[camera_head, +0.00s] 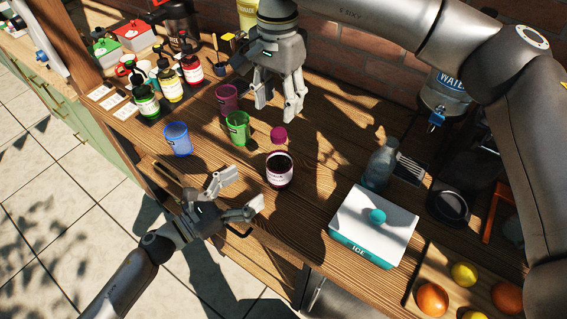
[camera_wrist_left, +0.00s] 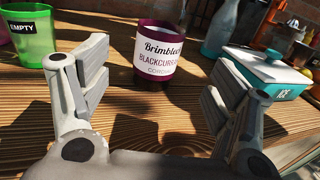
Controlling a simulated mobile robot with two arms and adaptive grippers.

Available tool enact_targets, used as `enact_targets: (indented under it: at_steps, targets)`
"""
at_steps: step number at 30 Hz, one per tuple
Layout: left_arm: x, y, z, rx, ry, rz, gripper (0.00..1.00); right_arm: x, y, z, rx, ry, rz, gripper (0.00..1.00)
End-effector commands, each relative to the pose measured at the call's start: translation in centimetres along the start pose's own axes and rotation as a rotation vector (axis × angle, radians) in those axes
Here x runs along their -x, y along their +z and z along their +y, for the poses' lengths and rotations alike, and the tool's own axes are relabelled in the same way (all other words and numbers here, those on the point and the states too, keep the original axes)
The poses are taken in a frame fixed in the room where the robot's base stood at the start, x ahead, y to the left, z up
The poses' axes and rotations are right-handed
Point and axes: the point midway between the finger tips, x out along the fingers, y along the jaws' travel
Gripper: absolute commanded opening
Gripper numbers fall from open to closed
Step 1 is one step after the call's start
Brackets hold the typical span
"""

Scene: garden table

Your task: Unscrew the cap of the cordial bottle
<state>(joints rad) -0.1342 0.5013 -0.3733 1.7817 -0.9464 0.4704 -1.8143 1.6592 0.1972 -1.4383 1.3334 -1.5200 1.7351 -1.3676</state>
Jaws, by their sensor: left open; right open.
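The cordial bottle (camera_head: 279,178) stands upright near the middle of the table, dark with a white and magenta label. Its magenta cap (camera_head: 279,134) shows just above the dark body in the head view; the neck between is hard to make out. My left gripper (camera_head: 250,187) is open and low, its fingers facing the bottle. In the left wrist view the bottle's label (camera_wrist_left: 158,62) shows between the spread fingers, a little beyond them, and the cap is out of frame. My right gripper (camera_head: 276,108) is open, pointing down, just above the cap in the picture.
Green (camera_head: 238,128), blue (camera_head: 178,139) and magenta (camera_head: 227,97) cups stand left of the bottle. Several pump bottles and a fruit board (camera_head: 440,266) lie farther off. The table's front edge is near my left gripper.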

Motion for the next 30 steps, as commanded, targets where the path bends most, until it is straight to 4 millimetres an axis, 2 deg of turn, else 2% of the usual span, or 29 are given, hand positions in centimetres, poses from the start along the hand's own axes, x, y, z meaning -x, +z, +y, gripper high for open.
enact_targets:
  at_steps: [5, 12, 18, 23, 30]
  targets:
    - [-2.1, 0.1, 0.0, -0.005, -0.004, -0.004, 0.82, 0.1, -0.1, 0.1, 0.0, 0.004, 0.005, 0.48]
    - [-6.6, 0.2, 0.0, -0.002, -0.002, -0.004, 0.82, 0.1, -0.1, 0.1, 0.0, 0.002, 0.002, 0.48]
    - [-9.3, 0.1, 0.0, -0.001, -0.001, -0.003, 0.82, 0.1, 0.0, 0.0, 0.0, 0.002, 0.002, 0.48]
    - [-10.4, 0.1, 0.0, 0.0, -0.001, -0.002, 0.82, 0.1, 0.0, 0.0, 0.0, 0.001, 0.001, 0.48]
    - [-10.6, 0.0, 0.0, 0.0, -0.001, -0.001, 0.82, 0.0, 0.0, 0.0, 0.0, 0.001, 0.001, 0.48]
